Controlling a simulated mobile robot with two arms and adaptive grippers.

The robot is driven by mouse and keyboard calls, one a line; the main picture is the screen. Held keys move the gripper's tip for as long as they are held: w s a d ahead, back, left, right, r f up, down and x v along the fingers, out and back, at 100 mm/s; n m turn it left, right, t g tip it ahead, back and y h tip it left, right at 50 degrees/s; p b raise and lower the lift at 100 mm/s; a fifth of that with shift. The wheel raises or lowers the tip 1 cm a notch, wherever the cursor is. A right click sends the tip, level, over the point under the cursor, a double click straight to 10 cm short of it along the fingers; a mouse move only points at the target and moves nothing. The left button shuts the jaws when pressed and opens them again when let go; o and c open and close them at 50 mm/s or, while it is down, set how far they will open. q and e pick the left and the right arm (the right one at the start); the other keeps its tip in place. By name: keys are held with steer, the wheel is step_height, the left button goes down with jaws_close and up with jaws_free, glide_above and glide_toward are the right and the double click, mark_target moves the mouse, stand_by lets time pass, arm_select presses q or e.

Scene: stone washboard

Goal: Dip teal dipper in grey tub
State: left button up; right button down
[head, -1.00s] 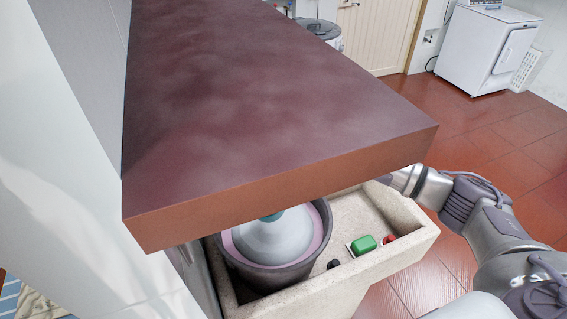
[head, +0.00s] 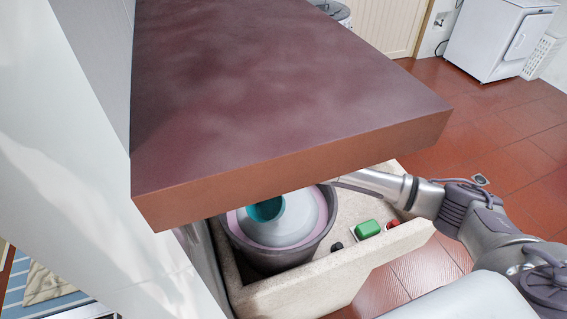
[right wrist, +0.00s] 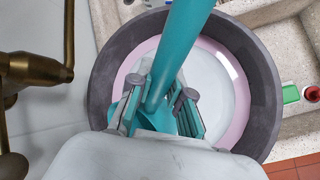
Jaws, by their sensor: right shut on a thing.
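The dark grey tub (head: 285,262) stands inside a stone basin, with a pink band and a pale grey surface inside it. The round teal dipper (head: 267,210) shows over that pale surface, partly hidden by the red-brown slab. In the right wrist view, the dipper's teal handle (right wrist: 182,45) runs between the fingers of my right gripper (right wrist: 160,108), which is shut on it above the grey tub (right wrist: 262,85). Whether the dipper touches the contents is unclear. In the head view the right gripper is hidden under the slab. My left gripper is not in view.
The thick red-brown slab (head: 270,110) overhangs the stone basin (head: 310,290). A green block (head: 367,229) and a red item (head: 392,224) lie on the basin's right side. Brass fittings (right wrist: 35,70) are left of the tub. A white wall is at left.

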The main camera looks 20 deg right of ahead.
steer(key=shift+s+a+f+t+h, duration=0.15)
steer(key=shift+s+a+f, duration=0.2)
steer(key=shift+f, duration=0.15)
steer(key=shift+s+a+f+t+h, duration=0.15)
steer(key=shift+s+a+f, duration=0.1)
steer(key=shift+a+f, duration=0.15)
steer(key=shift+w+d+f+m+g+y+b, duration=0.65)
steer(key=shift+f+g+y+b, duration=0.6)
steer(key=shift+f+b, duration=5.65)
steer(key=shift+s+r+p, duration=0.1)
steer(key=shift+r+p, duration=6.1)
steer(key=shift+r, duration=0.95)
steer(key=shift+r+p, duration=0.85)
steer(key=shift+r, duration=0.55)
steer(key=shift+w+d, duration=0.2)
steer(key=shift+d, duration=0.15)
steer(key=shift+w+d+r+g+y, duration=0.3)
steer(key=shift+w+d+y, duration=0.15)
steer(key=shift+w+d, duration=0.25)
steer(key=shift+w+d+r+g+y+b, duration=0.2)
steer(key=shift+w+d+r+y, duration=0.15)
steer(key=shift+d, duration=0.25)
steer(key=shift+w+d+r+g+y+b, duration=0.1)
steer(key=shift+w+d+r+y+b, duration=0.1)
steer(key=shift+w+d, duration=0.3)
